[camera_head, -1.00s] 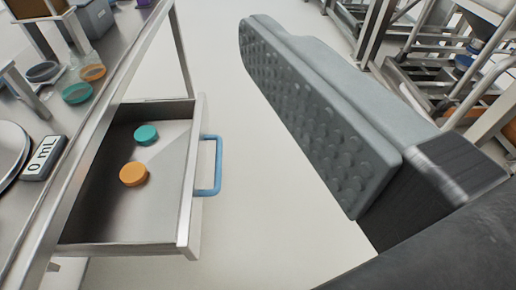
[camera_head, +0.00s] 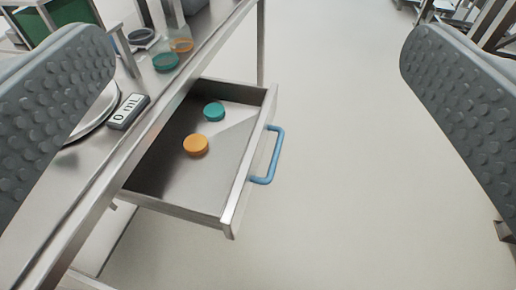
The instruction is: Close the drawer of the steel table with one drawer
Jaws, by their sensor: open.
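The steel table (camera_head: 75,213) runs along the left side. Its drawer (camera_head: 228,205) is pulled out to the right, with a blue handle (camera_head: 272,157) on its front panel. Inside the drawer lie a teal disc (camera_head: 214,111) and an orange disc (camera_head: 195,145). My gripper (camera_head: 258,85) is wide open, with one grey studded finger at the left and one at the right. The drawer shows between the fingers, and neither visibly touches it. The left finger hides part of the tabletop.
The floor (camera_head: 345,170) right of the drawer is clear. Metal racks (camera_head: 490,22) stand at the far upper right.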

